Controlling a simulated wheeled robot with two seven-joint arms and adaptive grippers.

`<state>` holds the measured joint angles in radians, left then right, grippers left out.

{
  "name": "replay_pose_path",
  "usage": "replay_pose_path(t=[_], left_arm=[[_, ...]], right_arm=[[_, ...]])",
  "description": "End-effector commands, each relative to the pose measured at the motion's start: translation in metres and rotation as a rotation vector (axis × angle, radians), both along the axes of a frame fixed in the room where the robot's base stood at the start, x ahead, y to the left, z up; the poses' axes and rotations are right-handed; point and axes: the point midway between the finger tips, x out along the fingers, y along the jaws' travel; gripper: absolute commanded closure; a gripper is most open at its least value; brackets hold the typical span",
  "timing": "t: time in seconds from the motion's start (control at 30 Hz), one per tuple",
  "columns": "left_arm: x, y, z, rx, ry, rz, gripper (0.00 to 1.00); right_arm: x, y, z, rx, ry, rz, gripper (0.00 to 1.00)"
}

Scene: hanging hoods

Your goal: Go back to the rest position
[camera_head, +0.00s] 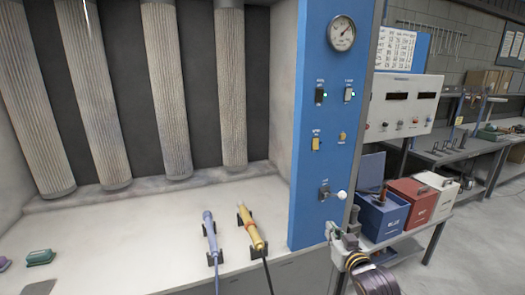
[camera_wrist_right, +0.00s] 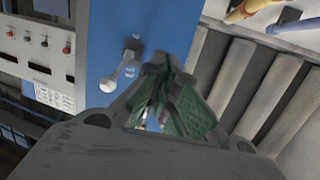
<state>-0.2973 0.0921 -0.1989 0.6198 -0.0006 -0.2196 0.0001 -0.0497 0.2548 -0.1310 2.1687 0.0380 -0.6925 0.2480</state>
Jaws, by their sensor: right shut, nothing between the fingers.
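My right gripper (camera_head: 340,234) is low at the right of the blue panel (camera_head: 322,120), just below a small lever with a white knob (camera_head: 342,195). In the right wrist view, my right gripper (camera_wrist_right: 163,82) has its dark, green-padded fingers closed together with nothing held. The white-knobbed lever (camera_wrist_right: 115,78) is to the left of the fingertips there, with a visible gap in the picture. My left gripper is not in view.
A pale bench (camera_head: 130,240) under the hood holds a blue-handled tool and a yellow tool (camera_head: 250,229) in stands. Blue (camera_head: 382,217), red (camera_head: 412,200) and white bins stand on a side table, close behind my right gripper in the picture. The floor at far right is clear.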

Motion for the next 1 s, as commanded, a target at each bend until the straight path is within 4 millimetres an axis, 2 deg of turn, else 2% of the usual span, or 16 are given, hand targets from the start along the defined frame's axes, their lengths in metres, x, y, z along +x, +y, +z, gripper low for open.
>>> replay_pose_path(t=[0.03,0.2,0.37,0.5,0.73,1.0], left_arm=[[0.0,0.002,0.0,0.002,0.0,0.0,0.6],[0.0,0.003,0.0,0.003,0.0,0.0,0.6],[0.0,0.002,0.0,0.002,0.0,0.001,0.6],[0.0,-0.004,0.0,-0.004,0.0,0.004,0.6],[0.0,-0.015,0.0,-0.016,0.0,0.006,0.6],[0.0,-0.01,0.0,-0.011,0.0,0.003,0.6]], right_arm=[[-0.011,0.001,-0.017,-0.011,0.053,-0.005,1.0],[-0.049,0.001,-0.066,-0.05,0.229,-0.015,1.0],[-0.091,0.001,-0.108,-0.086,0.397,-0.018,1.0],[-0.132,0.0,-0.139,-0.118,0.543,-0.015,1.0],[-0.202,-0.001,-0.178,-0.164,0.772,0.001,1.0],[-0.252,-0.003,-0.196,-0.192,0.924,0.018,1.0]])
